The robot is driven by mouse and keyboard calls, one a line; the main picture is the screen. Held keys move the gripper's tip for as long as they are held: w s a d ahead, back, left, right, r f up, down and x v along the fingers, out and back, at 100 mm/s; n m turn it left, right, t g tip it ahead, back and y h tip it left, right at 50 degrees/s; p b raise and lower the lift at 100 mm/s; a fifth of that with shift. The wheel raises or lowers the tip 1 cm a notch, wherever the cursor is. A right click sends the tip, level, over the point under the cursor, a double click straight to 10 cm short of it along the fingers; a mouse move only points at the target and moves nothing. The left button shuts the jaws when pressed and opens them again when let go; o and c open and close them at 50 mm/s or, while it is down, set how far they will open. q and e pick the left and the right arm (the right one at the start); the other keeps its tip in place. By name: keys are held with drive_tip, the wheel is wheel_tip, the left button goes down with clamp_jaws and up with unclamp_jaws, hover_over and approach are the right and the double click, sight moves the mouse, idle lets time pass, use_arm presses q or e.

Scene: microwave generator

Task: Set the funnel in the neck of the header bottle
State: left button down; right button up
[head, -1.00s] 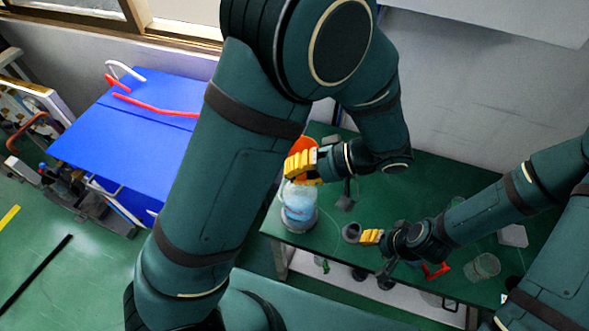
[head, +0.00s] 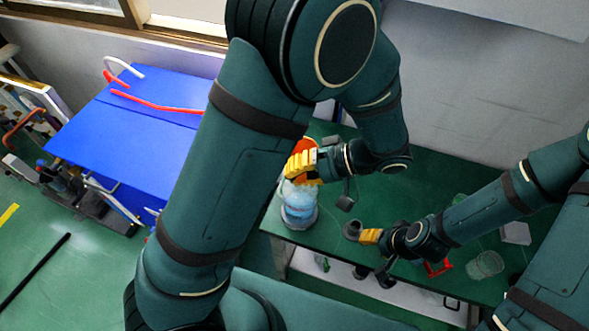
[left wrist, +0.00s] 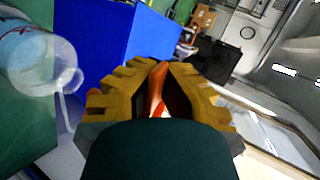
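The orange funnel (head: 305,145) shows above and behind the yellow fingers of my left gripper (head: 301,166). In the left wrist view the orange funnel (left wrist: 156,90) lies between the two fingers, which are closed around it. The header bottle (head: 298,207), clear with blue contents, stands upright on the green table, just below my left gripper. Its neck is hidden in the head view. The bottle (left wrist: 35,58) also shows at the upper left of the left wrist view, beside the fingers and apart from the funnel. My right gripper (head: 369,236) has its yellow fingers close to a dark grey cup; its opening is unclear.
The dark grey cup (head: 352,230) is near the front edge of the green table (head: 440,180). A clear beaker (head: 487,264), a red item (head: 437,267) and a white box (head: 515,233) are at the right.

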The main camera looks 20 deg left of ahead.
use_arm(q)
drive_tip(key=shift+f+b, duration=1.15)
drive_tip(key=shift+f, duration=0.4)
use_arm(e)
drive_tip(key=shift+f, duration=1.3)
use_arm(q)
drive_tip(key=c, duration=1.7)
unclamp_jaws()
drive_tip(key=shift+w+f+b, duration=0.1)
drive_tip(key=shift+f+b, duration=1.6)
drive_tip(key=shift+f, duration=0.6)
use_arm(e)
drive_tip(key=shift+s+a+f, duration=0.1)
drive_tip(key=shift+s+f, duration=0.2)
drive_tip(key=shift+f, duration=0.55)
drive_tip(key=shift+s+a+f, duration=0.1)
drive_tip(key=shift+s+f, duration=0.15)
drive_tip(key=shift+f, duration=0.6)
use_arm(q)
drive_tip(key=o, duration=0.6)
drive_tip(key=shift+o, duration=0.2)
drive_tip(key=v, duration=1.2)
